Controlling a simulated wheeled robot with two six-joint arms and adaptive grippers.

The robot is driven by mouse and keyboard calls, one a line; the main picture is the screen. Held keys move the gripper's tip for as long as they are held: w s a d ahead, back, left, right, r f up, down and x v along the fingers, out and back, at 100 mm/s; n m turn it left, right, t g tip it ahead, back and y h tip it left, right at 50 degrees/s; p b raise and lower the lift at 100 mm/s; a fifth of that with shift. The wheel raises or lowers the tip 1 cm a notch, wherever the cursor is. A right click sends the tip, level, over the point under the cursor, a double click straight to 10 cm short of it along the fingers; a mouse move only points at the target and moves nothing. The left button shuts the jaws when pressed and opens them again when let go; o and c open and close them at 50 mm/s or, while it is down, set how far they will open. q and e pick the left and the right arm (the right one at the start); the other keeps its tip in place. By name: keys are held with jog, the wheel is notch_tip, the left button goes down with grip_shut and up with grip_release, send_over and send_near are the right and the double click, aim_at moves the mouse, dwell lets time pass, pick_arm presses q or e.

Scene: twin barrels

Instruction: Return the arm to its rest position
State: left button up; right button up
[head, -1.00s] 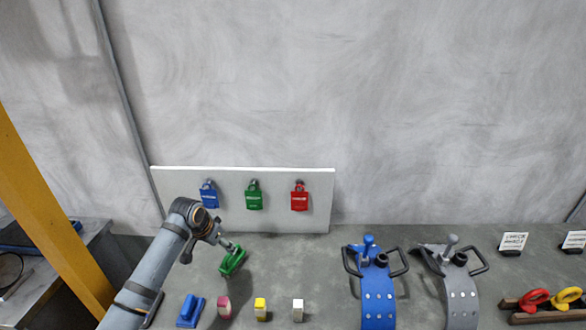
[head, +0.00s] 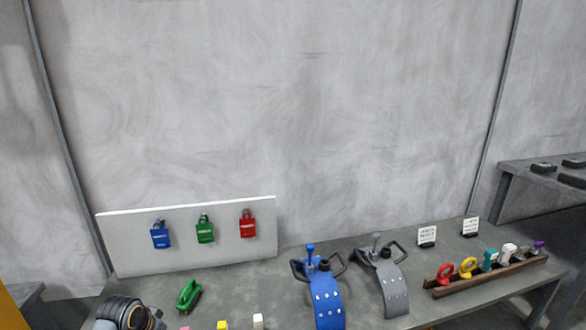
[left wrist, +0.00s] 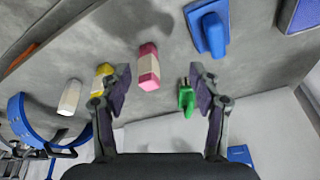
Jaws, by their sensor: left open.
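My left arm shows only as a wrist part at the bottom left of the head view; its fingers are out of that picture. In the left wrist view my left gripper (left wrist: 158,82) is open, with nothing between its fingertips. A green clamp-like piece (head: 188,296) lies on the table just right of my arm, apart from it. It also shows in the left wrist view (left wrist: 186,99), partly behind one finger. A pink block (left wrist: 148,68) stands beyond the fingers. My right gripper is not in view.
A white board (head: 112,240) holds blue, green and red padlocks. A blue barrel-like stand (head: 328,300) and a grey one (head: 391,287) stand mid-table. A wooden rack (head: 490,279) with coloured pieces is at the right. Small blocks line the front edge.

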pick_arm(q)
jog(key=s+d+f+n+y, duration=0.1)
jog(key=s+d, duration=0.4)
jog(key=s, duration=0.6)
jog(key=s+d+f, duration=0.1)
jog(key=s+d, duration=0.4)
jog(key=s, duration=0.6)
notch_tip(320, 180, down, 21)
jog(key=a+g, duration=0.2)
jog(key=a, duration=0.1)
jog(key=s+a+f+n, duration=0.1)
jog(key=s+f, duration=1.4)
jog(key=f, duration=0.4)
jog(key=s+r+p, duration=0.3)
jog(key=r+p, duration=0.4)
jog(key=p, duration=0.1)
jog(key=s+r+g+p, duration=0.1)
jog(key=s+r+p, duration=0.2)
jog(key=r+p, duration=0.4)
jog(key=shift+a+r+p, duration=0.15)
jog(key=shift+r+p, duration=0.05)
jog(key=shift+p, duration=0.7)
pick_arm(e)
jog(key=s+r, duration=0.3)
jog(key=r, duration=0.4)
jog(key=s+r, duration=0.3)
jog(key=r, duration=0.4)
